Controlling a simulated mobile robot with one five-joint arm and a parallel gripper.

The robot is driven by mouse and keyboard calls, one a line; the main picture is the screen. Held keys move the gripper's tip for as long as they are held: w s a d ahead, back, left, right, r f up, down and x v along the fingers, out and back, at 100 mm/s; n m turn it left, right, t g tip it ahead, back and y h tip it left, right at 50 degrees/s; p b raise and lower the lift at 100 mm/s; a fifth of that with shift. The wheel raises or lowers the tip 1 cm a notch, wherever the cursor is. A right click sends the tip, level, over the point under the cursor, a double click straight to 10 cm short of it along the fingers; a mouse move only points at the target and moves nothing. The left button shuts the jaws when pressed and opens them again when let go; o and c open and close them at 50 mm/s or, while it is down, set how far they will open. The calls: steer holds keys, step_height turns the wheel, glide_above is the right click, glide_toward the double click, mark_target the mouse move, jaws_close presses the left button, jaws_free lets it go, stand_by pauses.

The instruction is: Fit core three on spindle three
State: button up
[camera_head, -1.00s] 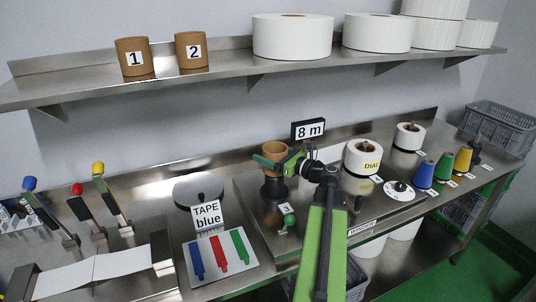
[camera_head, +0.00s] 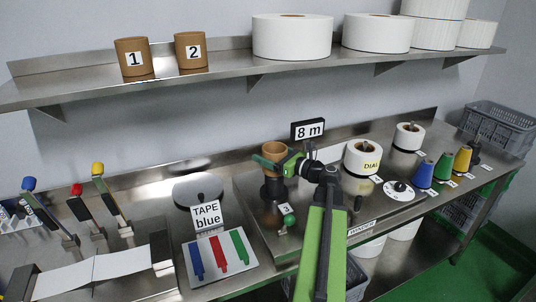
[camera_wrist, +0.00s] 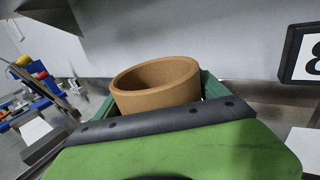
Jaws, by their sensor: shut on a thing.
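A brown cardboard core (camera_head: 276,150) is held upright in my gripper (camera_head: 275,164). In the wrist view the core (camera_wrist: 158,88) shows its open round top between the green jaws; no number shows on the side in view. A dark spindle base (camera_head: 273,188) stands on the steel winder top directly under the core. The jaws hide where core and spindle meet, so I cannot tell whether the core is around the spindle or just above it.
Cores marked 1 (camera_head: 134,58) and 2 (camera_head: 191,50) stand on the wall shelf (camera_head: 227,58). An "8 m" sign (camera_head: 308,130) is behind the gripper. A green-knobbed lever (camera_head: 288,220) stands in front, a white roll (camera_head: 362,158) to the right, and a TAPE blue sign (camera_head: 206,215) to the left.

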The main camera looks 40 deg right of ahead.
mark_target(268, 175)
steer(key=shift+f+b, duration=4.85)
steer(key=o, duration=1.3)
steer(key=s+d, duration=0.1)
steer(key=s, duration=1)
steer(key=s+d, duration=0.1)
steer(key=s, duration=0.5)
steer(key=shift+s+d, duration=0.15)
steer(key=shift+d, duration=0.15)
